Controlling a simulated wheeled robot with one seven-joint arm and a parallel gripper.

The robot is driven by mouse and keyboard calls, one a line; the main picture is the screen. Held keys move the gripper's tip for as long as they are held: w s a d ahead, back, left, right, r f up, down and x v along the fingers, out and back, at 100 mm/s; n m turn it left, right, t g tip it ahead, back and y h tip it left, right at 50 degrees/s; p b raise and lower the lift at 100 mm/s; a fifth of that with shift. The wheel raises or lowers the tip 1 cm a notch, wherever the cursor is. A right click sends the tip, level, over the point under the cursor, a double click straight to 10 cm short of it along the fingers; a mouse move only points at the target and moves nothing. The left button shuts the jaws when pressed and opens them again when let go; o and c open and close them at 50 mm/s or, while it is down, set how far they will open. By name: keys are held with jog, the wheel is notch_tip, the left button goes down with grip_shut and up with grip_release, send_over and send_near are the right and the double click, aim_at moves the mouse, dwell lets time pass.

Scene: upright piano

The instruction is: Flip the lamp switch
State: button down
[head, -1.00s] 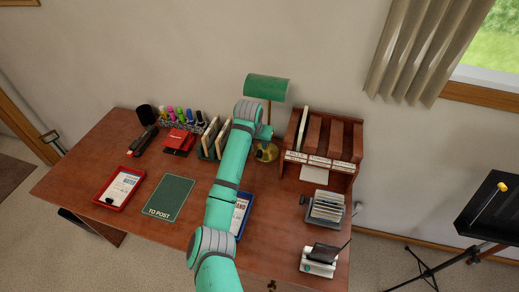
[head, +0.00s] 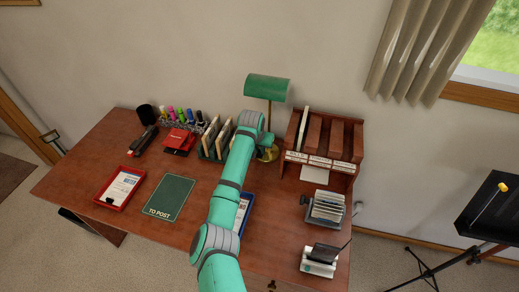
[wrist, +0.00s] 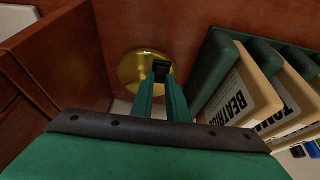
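The desk lamp has a green shade (head: 267,88) on a thin brass stem, in the head view. Its round brass base (wrist: 135,68) is at upper centre in the wrist view. A small black block (wrist: 161,70) shows over the base's right part; I cannot tell whether it is the switch or my fingertips. My gripper (wrist: 161,84) points down at the base, its two slim green fingers close together with no object seen between them. Whether they touch the base is unclear.
A wooden letter sorter (head: 325,140) stands close to the lamp's right. A green rack (wrist: 213,65) of labelled cards, one reading BEATRICE, is close on the right in the wrist view. The wall is just behind. A green mat (head: 168,196) lies front left on the desk.

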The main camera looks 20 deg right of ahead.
jog(key=shift+w+d+g+y, duration=0.1)
jog(key=shift+w+g+y, duration=0.1)
jog(key=shift+g+y, duration=0.4)
jog(key=shift+r, duration=0.1)
jog(key=c, duration=1.7)
grip_release()
jog(key=shift+d, duration=0.1)
jog(key=v, duration=1)
jog(key=shift+a+r, duration=0.35)
jog(key=shift+a, duration=0.05)
